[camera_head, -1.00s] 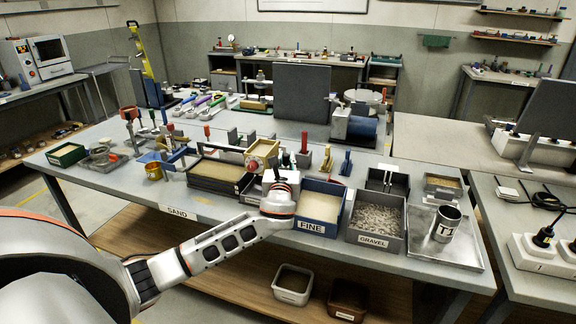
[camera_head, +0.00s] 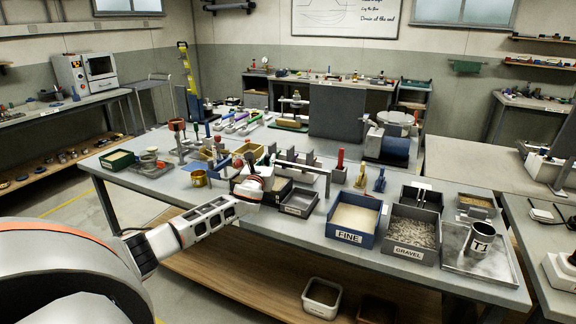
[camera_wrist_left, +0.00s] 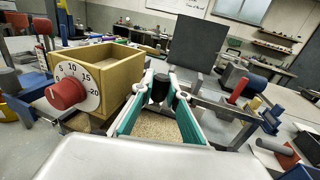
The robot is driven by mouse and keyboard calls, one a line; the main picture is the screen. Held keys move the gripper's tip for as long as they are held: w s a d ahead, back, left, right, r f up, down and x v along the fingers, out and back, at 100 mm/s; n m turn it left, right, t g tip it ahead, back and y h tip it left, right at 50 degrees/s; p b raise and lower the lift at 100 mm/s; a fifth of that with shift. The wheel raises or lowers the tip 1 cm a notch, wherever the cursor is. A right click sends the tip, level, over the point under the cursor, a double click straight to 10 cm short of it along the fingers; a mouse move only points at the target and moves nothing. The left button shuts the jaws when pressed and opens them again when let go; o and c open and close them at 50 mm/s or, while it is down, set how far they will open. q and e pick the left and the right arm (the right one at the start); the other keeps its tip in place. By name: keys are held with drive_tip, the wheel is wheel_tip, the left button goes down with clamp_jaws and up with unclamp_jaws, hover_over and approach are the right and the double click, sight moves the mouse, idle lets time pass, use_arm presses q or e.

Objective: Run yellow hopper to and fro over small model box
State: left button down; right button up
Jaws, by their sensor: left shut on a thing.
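The yellow hopper (camera_head: 247,150) is over the left-middle of the bench in the head view. In the left wrist view the hopper (camera_wrist_left: 117,68) fills the left side, with a numbered white dial and red knob. My left gripper (camera_wrist_left: 160,92) is beside it, shut on its dark upright grip between the fingertips. My left gripper (camera_head: 258,183) partly hides what is under the hopper in the head view. A sand surface (camera_wrist_left: 157,127) shows below the fingers. I cannot tell for sure which container is the small model box. My right gripper is not in view.
The blue FINE bin (camera_head: 353,215) and grey GRAVEL bin (camera_head: 412,234) stand to the right. A small grey tray (camera_head: 300,201) is just right of my gripper. Red and yellow upright pieces and a grey rail stand close behind. The T1 can (camera_head: 481,238) sits on a metal tray.

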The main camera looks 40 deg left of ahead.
use_arm(q)
drive_tip(key=a, duration=0.2)
drive_tip(key=s+a, duration=0.1)
drive_tip(key=a, duration=0.2)
drive_tip(key=shift+s+a+b, duration=0.1)
drive_tip(key=shift+a+b, duration=0.05)
drive_tip(key=shift+b, duration=0.2)
drive_tip(key=shift+s+a+r, duration=0.1)
drive_tip(key=shift+a+r, duration=0.05)
drive_tip(key=shift+a, duration=0.1)
drive_tip(key=c, duration=2)
unclamp_jaws()
drive_tip(key=shift+a, duration=0.15)
drive_tip(key=shift+o, duration=0.2)
drive_tip(key=shift+s+d+f, duration=0.2)
drive_tip(key=shift+d, duration=0.05)
drive_tip(key=v, duration=1.1)
drive_tip(key=shift+s+d, duration=0.15)
drive_tip(key=shift+s, duration=0.05)
